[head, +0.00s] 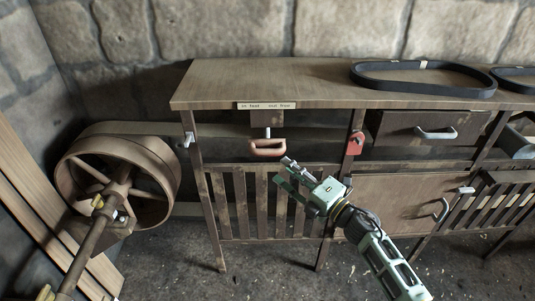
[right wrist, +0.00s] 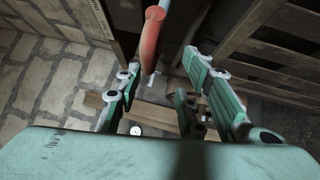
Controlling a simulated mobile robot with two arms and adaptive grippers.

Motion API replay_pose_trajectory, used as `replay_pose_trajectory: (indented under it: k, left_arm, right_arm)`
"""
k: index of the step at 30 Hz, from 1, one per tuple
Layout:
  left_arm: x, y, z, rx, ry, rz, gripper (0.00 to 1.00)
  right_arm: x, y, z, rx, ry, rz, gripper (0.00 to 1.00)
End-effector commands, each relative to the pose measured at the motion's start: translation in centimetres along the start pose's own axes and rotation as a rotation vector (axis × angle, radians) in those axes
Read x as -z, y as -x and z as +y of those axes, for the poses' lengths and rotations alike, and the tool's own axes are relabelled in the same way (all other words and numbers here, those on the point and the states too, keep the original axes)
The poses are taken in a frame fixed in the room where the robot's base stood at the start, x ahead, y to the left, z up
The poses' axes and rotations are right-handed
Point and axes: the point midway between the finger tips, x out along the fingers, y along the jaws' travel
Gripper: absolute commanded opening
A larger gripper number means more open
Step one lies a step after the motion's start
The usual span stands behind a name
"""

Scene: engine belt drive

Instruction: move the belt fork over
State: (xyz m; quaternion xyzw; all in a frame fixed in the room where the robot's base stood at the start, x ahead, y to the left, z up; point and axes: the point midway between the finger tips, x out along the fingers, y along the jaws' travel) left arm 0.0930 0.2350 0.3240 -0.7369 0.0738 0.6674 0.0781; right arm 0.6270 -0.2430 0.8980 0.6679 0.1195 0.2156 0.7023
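A copper-red handle (head: 267,148), which looks like the belt fork's grip, hangs on a short stem under the front edge of the bench top, below a small lettered label (head: 267,105). The red handle also shows at the top of the right wrist view (right wrist: 152,32). My right gripper (head: 285,171) is just below and right of the handle, apart from it. In the right wrist view its green fingers (right wrist: 160,78) are spread with nothing between them, and the handle lies beyond the tips. The fork's far end is hidden. My left gripper is not in view.
A large spoked pulley (head: 150,200) with a flat belt (head: 225,130) stands left of the wooden bench (head: 225,88). A black belt loop (head: 390,84) lies on top. A red piece (head: 355,143) sits on a bench post. Slatted panels (head: 240,205) lie below the handle.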

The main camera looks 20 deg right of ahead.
Motion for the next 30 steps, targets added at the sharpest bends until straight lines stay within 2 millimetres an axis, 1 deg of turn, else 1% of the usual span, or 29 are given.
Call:
replay_pose_trajectory:
  k: [1,4,12,16,21,28,30]
  left_arm:
    - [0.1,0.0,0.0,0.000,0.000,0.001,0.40]
    - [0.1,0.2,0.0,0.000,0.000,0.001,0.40]
    - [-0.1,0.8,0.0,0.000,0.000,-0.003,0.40]
    - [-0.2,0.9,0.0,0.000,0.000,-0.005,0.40]
    - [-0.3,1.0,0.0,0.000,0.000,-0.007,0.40]
    - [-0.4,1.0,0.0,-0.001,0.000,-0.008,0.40]
    - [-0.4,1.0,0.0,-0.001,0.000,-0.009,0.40]
  right_arm:
    - [0.2,-0.4,1.1,-0.014,0.036,0.019,0.36]
    - [0.4,-1.3,1.9,-0.024,0.061,0.031,0.36]
    - [0.5,-5.6,2.0,-0.024,0.057,0.029,0.36]
    - [0.5,-7.2,1.9,-0.022,0.056,0.028,0.36]
    - [0.6,-8.1,1.8,-0.021,0.055,0.029,0.36]
    - [0.6,-8.2,1.8,-0.020,0.055,0.029,0.36]
    - [0.6,-8.2,1.8,-0.020,0.055,0.028,0.31]
